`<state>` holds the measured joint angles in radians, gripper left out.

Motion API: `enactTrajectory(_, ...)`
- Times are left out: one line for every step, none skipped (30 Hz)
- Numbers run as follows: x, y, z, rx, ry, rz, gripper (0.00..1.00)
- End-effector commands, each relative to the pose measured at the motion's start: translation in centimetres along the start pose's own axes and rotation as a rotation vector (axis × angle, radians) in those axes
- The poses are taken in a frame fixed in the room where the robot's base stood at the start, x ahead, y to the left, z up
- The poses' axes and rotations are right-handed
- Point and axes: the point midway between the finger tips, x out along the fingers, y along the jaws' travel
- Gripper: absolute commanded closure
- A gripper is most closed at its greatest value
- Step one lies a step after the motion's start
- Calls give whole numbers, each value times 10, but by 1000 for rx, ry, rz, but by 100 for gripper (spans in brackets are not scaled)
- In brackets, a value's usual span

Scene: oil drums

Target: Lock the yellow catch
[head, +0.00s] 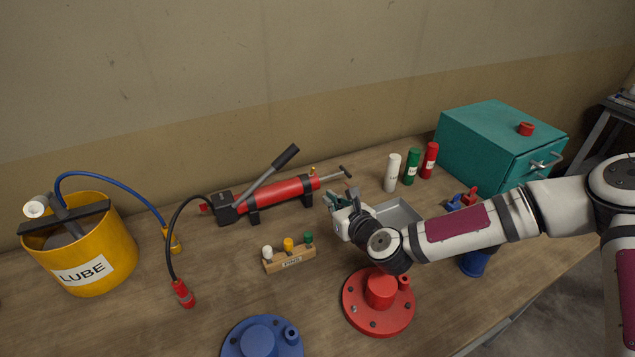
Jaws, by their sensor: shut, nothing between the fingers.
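I cannot make out a part that is clearly a yellow catch in the head view. Yellow things in sight are the LUBE bucket (112,247), the fitting (174,242) at the end of its blue hose, and a yellow-topped pin (288,244) in the wooden PINS block (291,261). My gripper (343,198) is shut and empty above the table's middle, right of the pins and near the front end of the red hand pump. My wrist and forearm hide part of the table behind and below them.
The red hand pump (285,190) lies behind. White, green and red bottles (412,167), a grey tray (398,214) and a teal box (490,145) are to the right. Red (362,315) and blue (243,344) flanged caps lie in front. Bare table shows at centre left.

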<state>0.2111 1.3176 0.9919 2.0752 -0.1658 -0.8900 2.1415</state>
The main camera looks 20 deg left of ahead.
Motion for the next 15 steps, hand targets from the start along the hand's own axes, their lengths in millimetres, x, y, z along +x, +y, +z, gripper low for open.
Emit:
enactTrajectory(11,0,0,-2,-1,-1,100)
enactTrajectory(17,1,0,-3,0,0,100)
enactTrajectory(25,1,0,-3,-1,0,100)
enactTrajectory(31,0,0,-2,-1,-1,100)
enactTrajectory(37,1,0,-2,-1,0,100)
enactTrajectory(44,0,0,-3,-1,0,100)
enactTrajectory(49,1,0,-3,-1,0,100)
enactTrajectory(51,1,7,-5,-3,-1,100)
enactTrajectory(55,1,12,-4,-2,-1,100)
enactTrajectory(57,1,15,-5,-2,0,100)
enactTrajectory(60,1,18,-5,-3,0,100)
enactTrajectory(63,1,20,-4,-1,0,100)
enactTrajectory(65,1,22,-3,-1,0,100)
enactTrajectory(67,1,24,-3,-1,-1,100)
enactTrajectory(69,1,25,-2,-1,0,100)
